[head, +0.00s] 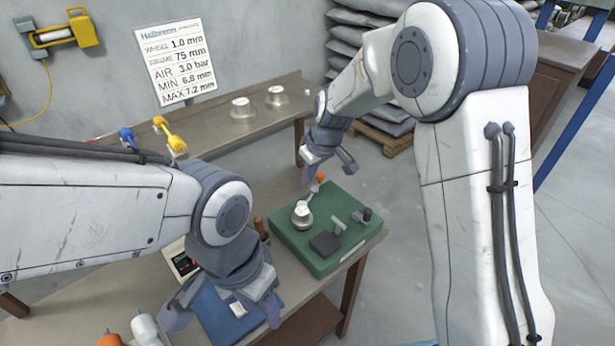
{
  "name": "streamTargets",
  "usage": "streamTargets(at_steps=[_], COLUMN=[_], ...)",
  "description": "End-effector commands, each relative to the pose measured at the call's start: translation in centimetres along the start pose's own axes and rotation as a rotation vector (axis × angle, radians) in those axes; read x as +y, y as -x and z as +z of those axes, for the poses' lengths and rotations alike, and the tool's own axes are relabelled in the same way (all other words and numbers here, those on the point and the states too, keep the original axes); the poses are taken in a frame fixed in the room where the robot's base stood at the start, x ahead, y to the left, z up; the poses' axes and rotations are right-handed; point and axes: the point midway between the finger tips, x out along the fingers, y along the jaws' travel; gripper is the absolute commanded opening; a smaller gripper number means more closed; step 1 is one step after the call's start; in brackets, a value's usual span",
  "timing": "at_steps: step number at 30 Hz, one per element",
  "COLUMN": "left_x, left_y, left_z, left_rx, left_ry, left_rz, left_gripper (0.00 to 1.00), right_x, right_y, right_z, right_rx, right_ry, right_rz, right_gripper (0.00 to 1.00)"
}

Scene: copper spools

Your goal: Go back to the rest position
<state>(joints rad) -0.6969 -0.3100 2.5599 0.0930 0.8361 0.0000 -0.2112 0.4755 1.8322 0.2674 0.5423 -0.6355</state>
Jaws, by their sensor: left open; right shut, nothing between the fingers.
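My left gripper (222,314) is open over a blue mat or tray (215,325) at the near end of the workbench, with no object visible between its fingers. A spool-like piece with a pale top (302,218) sits on the green board. Two similar pieces, one at left (243,109) and one at right (276,97), stand on the back shelf. My forearms hide parts of the bench.
A dark block (325,243) and small fittings sit on the green board. A small meter (181,262) is beside my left wrist. Yellow and blue-handled tools stand by the back shelf (215,135). Open floor (400,240) lies right of the bench.

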Motion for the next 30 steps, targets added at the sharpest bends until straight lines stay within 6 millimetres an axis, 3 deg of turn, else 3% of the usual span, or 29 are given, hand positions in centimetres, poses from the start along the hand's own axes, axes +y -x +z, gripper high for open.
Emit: streamTargets(at_steps=[9,11,14,17,21,24,27,30], left_x=[0.0,0.0,0.0,0.0,0.0,0.0,0.0,0.0], left_y=[0.0,0.0,0.0,0.0,0.0,0.0,0.0,0.0], left_z=[0.0,0.0,0.0,0.0,0.0,0.0,0.0,0.0], left_rx=[0.000,0.000,0.000,0.000,0.000,0.000,0.000,0.000], left_ry=[0.000,0.000,0.000,0.000,0.000,0.000,0.000,0.000], left_rz=[0.000,0.000,0.000,0.000,0.000,0.000,0.000,0.000], left_gripper=[0.50,0.50,0.50,0.50,0.50,0.50,0.50,0.50], right_x=[-0.3,-1.4,-4.9,-10.0,-16.0,-18.4,-19.6,-20.0], right_y=[0.2,0.8,2.9,6.0,9.9,11.7,12.8,13.3], right_z=[0.1,0.3,1.7,5.0,11.8,16.6,20.3,22.5], right_rx=[-0.001,-0.006,-0.031,-0.078,-0.161,-0.212,-0.251,-0.274], right_ry=[0.001,0.003,0.007,0.009,0.004,0.001,-0.004,-0.009], right_rz=[-0.002,-0.009,-0.032,-0.061,-0.087,-0.088,-0.081,-0.074], right_gripper=[0.00,0.00,0.00,0.00,0.00,0.00,0.00,0.00])
